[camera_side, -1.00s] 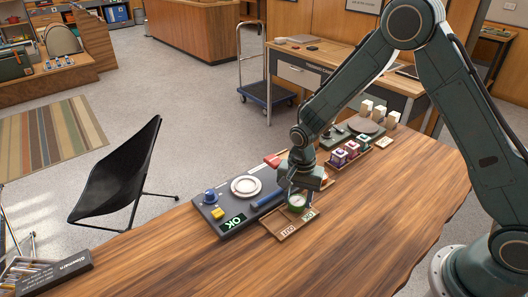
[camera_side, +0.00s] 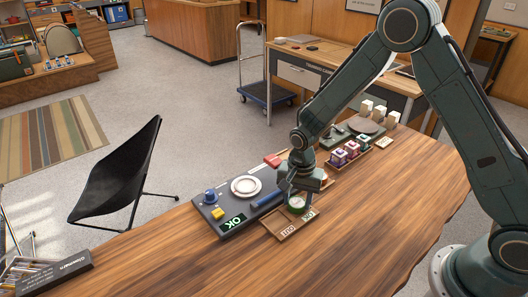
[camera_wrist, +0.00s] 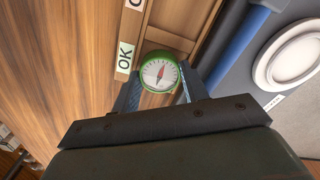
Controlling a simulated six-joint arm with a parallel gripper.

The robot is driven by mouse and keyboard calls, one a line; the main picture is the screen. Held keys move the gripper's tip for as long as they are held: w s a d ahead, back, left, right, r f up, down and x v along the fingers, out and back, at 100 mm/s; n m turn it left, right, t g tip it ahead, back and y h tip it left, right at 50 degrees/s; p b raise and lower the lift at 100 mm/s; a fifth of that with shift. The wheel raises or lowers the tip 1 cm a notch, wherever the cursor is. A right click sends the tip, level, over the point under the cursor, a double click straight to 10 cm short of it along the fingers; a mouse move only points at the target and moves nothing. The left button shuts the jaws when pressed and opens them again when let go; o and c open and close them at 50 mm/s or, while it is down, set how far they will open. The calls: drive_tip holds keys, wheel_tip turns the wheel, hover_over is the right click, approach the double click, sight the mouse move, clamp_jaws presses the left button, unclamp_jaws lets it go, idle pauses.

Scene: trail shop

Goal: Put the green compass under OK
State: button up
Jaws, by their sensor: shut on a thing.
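The green compass (camera_side: 297,204), round with a white dial and red needle, is between the fingers of my gripper (camera_side: 298,197). In the wrist view the compass (camera_wrist: 160,73) is gripped on both sides by the fingertips (camera_wrist: 159,85). It is over the OK end of a wooden tray (camera_side: 271,224), right beside the white OK label (camera_wrist: 125,56). Whether its underside touches the tray floor I cannot tell. A divider splits the tray. The other compartment, by the OUT label (camera_side: 288,232), looks empty where it shows.
Several coloured boxes (camera_side: 345,153) stand behind. The wooden table in front is clear.

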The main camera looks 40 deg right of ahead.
drive_tip(key=o, duration=1.1)
drive_tip(key=shift+c, duration=0.2)
drive_tip(key=shift+o, duration=0.5)
drive_tip(key=shift+w, duration=0.15)
drive_tip(key=shift+r, duration=0.15)
drive_tip(key=shift+o, duration=1.2)
drive_tip(key=shift+w+r, duration=0.1)
drive_tip(key=shift+r, duration=0.55)
drive_tip(key=shift+o, duration=0.2)
drive_tip(key=shift+s+r, duration=0.15)
drive_tip(key=shift+r, duration=1.45)
drive_tip(key=shift+s+r, duration=0.1)
drive_tip(key=shift+r, duration=1.5)
drive_tip(key=shift+r, duration=0.1)
